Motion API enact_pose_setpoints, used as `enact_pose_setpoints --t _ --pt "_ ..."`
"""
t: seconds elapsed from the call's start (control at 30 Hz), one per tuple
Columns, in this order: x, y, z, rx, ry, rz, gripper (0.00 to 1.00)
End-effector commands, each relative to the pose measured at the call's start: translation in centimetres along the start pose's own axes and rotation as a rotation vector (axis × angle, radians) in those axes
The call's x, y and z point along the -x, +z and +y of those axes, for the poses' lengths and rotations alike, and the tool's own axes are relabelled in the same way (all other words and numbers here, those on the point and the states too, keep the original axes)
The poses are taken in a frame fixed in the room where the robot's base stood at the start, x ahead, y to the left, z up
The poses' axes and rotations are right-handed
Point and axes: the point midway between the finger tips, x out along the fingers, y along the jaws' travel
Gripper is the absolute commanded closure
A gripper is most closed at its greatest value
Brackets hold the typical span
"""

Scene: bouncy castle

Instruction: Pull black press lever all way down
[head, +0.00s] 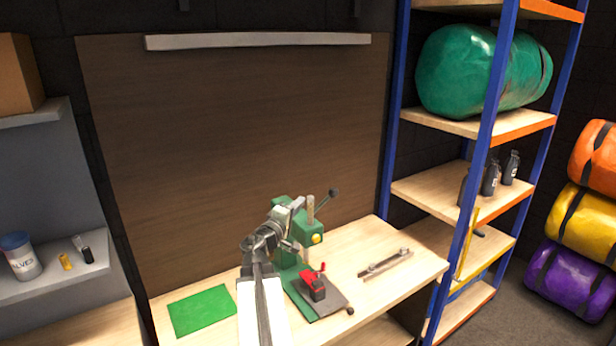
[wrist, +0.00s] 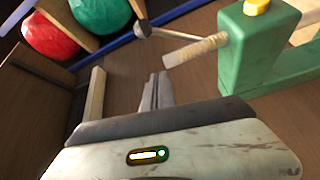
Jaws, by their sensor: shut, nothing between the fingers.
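The green press (head: 290,253) stands on the wooden bench. Its lever (head: 323,200) is a thin rod sloping up to the right, ending in a dark round knob (head: 334,192). In the wrist view the lever rod (wrist: 178,35) and its knob (wrist: 141,29) lie beyond my fingertips, beside the press's green body (wrist: 235,50). My gripper (wrist: 160,76) is shut and empty, apart from the lever in that view. In the head view my gripper (head: 297,204) is in front of the press head and hides part of it.
The bench (head: 375,290) holds a green mat (head: 202,310), a red clamp-like part (head: 314,283) on the press base, and a metal bar (head: 386,263). A blue-posted shelf (head: 484,125) stands at the right. A brown panel (head: 235,130) rises behind the bench.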

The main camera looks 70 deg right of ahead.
Motion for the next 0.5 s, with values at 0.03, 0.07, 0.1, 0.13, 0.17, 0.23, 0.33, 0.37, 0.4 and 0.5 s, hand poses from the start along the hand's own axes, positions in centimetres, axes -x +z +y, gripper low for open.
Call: enact_pose_setpoints --t 0.03,0.07,0.1,0.13,0.17,0.23,0.33,0.37,0.4,0.5 --pt "-0.7 0.6 0.9 0.019 0.017 0.001 1.0" --pt "-0.9 0.8 1.1 0.026 0.022 0.004 1.0" --pt "-1.0 0.8 1.2 0.032 0.027 0.007 1.0" --pt "-1.0 0.8 1.2 0.034 0.029 0.007 1.0" --pt "-1.0 0.8 1.1 0.034 0.029 0.008 1.0" --pt "-0.9 0.8 1.1 0.033 0.028 0.009 1.0" --pt "-0.9 0.7 1.0 0.033 0.028 0.009 1.0" --pt "-0.9 0.6 1.0 0.033 0.027 0.01 1.0" --pt "-1.0 0.6 1.0 0.033 0.027 0.01 1.0" --pt "-1.9 0.4 1.0 0.032 0.027 0.01 1.0"
